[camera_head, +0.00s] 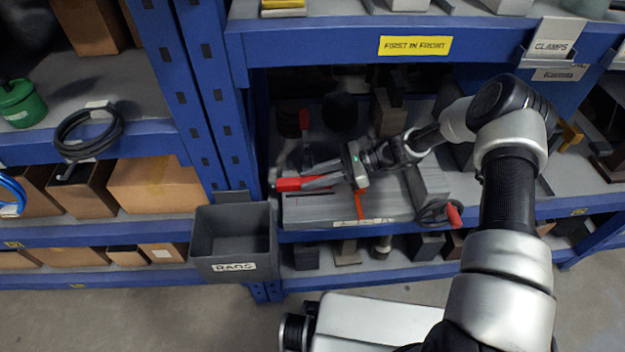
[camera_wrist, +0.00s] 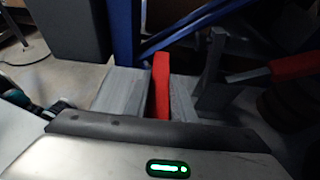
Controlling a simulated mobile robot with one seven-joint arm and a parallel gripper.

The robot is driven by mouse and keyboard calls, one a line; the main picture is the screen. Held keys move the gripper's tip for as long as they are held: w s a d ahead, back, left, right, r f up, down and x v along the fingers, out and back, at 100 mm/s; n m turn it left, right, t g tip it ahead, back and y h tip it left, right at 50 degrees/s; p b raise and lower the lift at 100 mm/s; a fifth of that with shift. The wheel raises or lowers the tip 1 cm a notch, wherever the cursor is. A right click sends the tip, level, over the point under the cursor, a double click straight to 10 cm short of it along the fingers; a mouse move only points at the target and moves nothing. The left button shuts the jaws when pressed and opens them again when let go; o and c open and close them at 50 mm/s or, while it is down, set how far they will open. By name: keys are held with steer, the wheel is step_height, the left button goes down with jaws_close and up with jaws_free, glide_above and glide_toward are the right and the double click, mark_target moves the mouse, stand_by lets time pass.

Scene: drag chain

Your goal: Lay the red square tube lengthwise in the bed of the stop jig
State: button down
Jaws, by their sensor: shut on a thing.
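The red square tube (camera_head: 288,184) is held at the left end of the grey stop jig (camera_head: 305,210), its length running roughly left to right in the head view. My gripper (camera_head: 318,181) is shut on it, reaching in from the right. In the wrist view the red tube (camera_wrist: 160,84) points away from my gripper between grey surfaces (camera_wrist: 120,95). The fingertips are not clear there. The tube is low over the jig; I cannot tell whether it touches the bed. My wrist hides part of the jig's top.
A red-ended lever (camera_head: 304,120) stands behind the jig; it seems to show at right in the wrist view (camera_wrist: 292,66). A crank with a red knob (camera_head: 453,214) projects at the jig's right front. A grey rags bin (camera_head: 232,266) hangs at left. The blue shelf (camera_head: 320,45) is above.

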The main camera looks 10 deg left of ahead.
steer(key=shift+f+b, duration=0.45)
steer(key=shift+b, duration=0.05)
steer(key=shift+f, duration=0.1)
steer(key=c, duration=1.5)
jaws_free()
steer(key=shift+s+d+f, duration=0.1)
steer(key=shift+f, duration=0.05)
steer(key=shift+r, duration=0.3)
steer(key=shift+r+p, duration=0.6)
steer(key=shift+p, duration=0.25)
steer(key=v, duration=1.2)
steer(key=shift+f+p, duration=0.15)
steer(key=shift+p, duration=0.25)
